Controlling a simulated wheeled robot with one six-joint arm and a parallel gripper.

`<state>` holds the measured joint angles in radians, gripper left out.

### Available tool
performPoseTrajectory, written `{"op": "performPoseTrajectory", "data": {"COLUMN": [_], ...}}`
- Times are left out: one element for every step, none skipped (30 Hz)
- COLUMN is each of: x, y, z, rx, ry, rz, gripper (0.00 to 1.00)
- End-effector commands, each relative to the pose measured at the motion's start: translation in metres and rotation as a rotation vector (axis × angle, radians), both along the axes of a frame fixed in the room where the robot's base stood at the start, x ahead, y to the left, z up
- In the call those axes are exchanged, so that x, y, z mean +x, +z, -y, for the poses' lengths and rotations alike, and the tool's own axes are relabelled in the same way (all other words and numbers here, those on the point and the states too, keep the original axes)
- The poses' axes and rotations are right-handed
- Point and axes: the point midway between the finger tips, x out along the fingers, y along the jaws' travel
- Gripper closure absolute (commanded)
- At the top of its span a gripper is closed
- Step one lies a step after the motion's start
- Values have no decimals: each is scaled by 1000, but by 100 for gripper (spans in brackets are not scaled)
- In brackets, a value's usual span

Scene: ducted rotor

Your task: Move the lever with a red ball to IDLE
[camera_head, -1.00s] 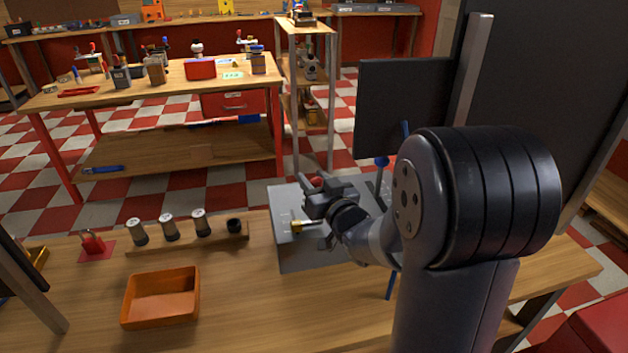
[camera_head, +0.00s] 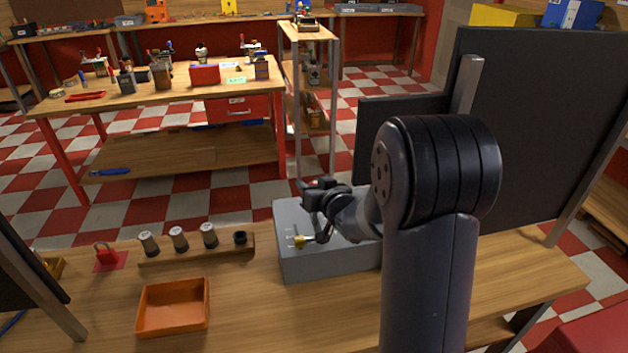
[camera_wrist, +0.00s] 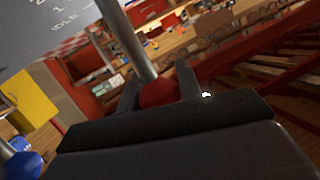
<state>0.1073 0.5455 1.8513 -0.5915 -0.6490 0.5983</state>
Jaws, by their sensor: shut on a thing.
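The red ball (camera_wrist: 158,93) of the lever sits between the fingers of my gripper (camera_wrist: 160,88) in the wrist view. My gripper is shut on it. The lever's metal rod (camera_wrist: 127,38) runs from the ball to a grey panel with printed marks, among them the word IDLE (camera_wrist: 65,22). A blue ball (camera_wrist: 22,162) shows at the lower left, apart from my gripper. In the head view my gripper (camera_head: 316,190) is over the grey box (camera_head: 310,269), and my gripper and arm hide the red ball and the blue lever. How far the lever is turned cannot be told.
A brass-coloured knob (camera_head: 299,241) sticks out of the grey box near its left end. An orange tray (camera_head: 172,326), a rack of several cylinders (camera_head: 160,257) and a red padlock-like piece (camera_head: 106,256) are on the bench to the left. A dark panel (camera_head: 545,120) stands at the right.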

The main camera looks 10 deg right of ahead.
Motion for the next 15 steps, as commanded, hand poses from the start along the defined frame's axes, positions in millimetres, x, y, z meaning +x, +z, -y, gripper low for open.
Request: {"op": "performPoseTrajectory", "data": {"x": [9, 13, 17, 20, 22, 24, 25, 25, 26, 26, 25, 25, 25, 25, 25], "y": [2, -1, -3, -4, -5, -5, -5, -5, -5, -5, -5, -5, -6, -6, -6], "z": [0, 0, 0, 0, 0, 0, 0, 0, 0, 0, 0, 0, 0, 0, 0], "rx": [-1, -1, -1, -1, 0, 0, 0, 0, 1, 1, 0, 0, 0, 0, 0], "ry": [1, 1, 0, 0, 0, -1, -1, -1, -2, -2, -1, -1, -1, -1, -1], "rz": [-11, -13, -12, -12, -13, -13, -13, -13, -13, -13, -14, -14, -14, -15, -15], "gripper": [100, 100, 100, 100, 100, 100, 100, 100, 100, 100, 100, 100, 100, 100, 100]}}
